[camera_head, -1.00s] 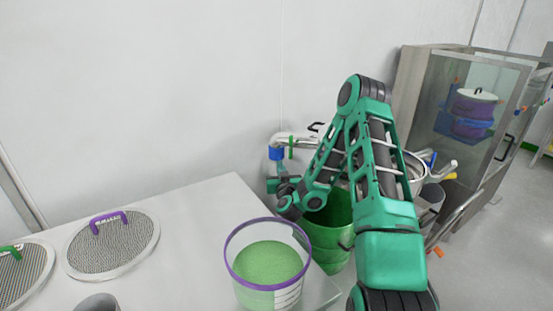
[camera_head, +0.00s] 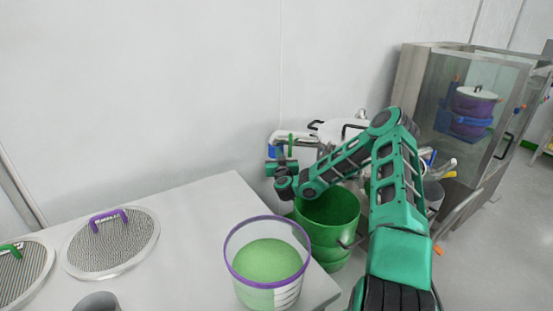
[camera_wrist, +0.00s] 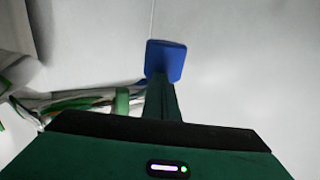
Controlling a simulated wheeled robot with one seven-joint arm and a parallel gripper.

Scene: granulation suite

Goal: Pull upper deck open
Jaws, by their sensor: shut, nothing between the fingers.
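My gripper (camera_head: 275,155) is beside the round white and steel equipment (camera_head: 338,131) at the wall, at its left end. The gripper's blue fingertips (camera_wrist: 166,60) are together in the wrist view, with nothing between them. A pale pipe-like bar with a green band (camera_head: 290,146) lies close by the gripper. The green band also shows left of the fingers in the wrist view (camera_wrist: 122,100). I cannot tell whether the fingers touch it. The equipment has dark handles on top. My arm hides much of it, and I cannot tell which part is the upper deck.
A green bucket (camera_head: 328,215) stands below my forearm. A clear purple-rimmed tub with green powder (camera_head: 268,262) stands on the pale table's right end (camera_head: 200,210). A sieve with a purple handle (camera_head: 110,243) lies at left. A glass-fronted cabinet (camera_head: 485,75) stands at right.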

